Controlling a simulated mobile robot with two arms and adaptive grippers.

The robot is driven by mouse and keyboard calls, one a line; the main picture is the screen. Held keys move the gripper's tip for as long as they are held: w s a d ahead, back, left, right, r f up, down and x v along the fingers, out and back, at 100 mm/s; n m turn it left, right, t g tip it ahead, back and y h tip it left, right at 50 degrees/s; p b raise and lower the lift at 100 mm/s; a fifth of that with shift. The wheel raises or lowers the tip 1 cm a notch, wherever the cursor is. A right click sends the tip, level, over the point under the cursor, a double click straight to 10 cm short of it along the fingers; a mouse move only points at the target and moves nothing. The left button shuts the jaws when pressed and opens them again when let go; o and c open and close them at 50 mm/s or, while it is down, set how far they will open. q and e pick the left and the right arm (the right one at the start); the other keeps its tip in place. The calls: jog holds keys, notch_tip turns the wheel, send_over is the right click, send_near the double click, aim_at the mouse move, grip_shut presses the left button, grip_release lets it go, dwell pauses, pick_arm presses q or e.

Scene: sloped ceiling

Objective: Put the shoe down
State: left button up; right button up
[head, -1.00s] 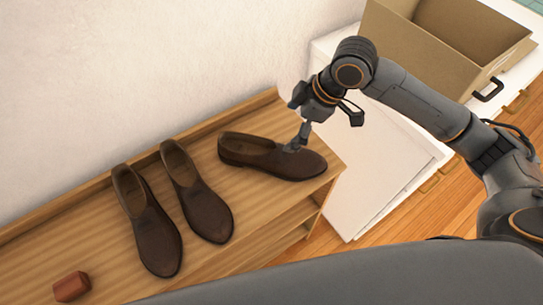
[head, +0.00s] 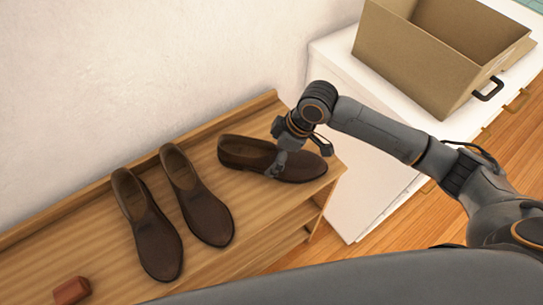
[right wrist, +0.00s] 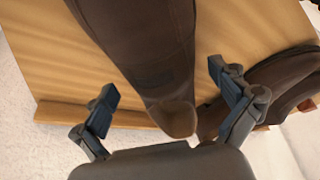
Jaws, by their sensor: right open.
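A brown shoe (head: 245,152) lies on the right end of the wooden shoe rack's top (head: 115,262), its toe toward the right edge. My right gripper (head: 277,166) is over the front half of this shoe. In the right wrist view the right gripper's fingers (right wrist: 168,92) are spread apart, one on each side of the brown shoe (right wrist: 140,40), with gaps showing beside it. My left gripper is not in view.
Two more brown shoes (head: 151,240) (head: 205,205) stand side by side on the rack to the left. A small reddish-brown block (head: 71,290) lies near the rack's front left. An open cardboard box (head: 415,70) sits on a white cabinet (head: 340,60) at right. A wall runs behind the rack.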

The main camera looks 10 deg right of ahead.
jog(key=shift+x, duration=1)
jog(key=shift+c, duration=0.2)
jog(key=c, duration=1.3)
jog(key=shift+r, duration=0.1)
jog(key=shift+c, duration=0.9)
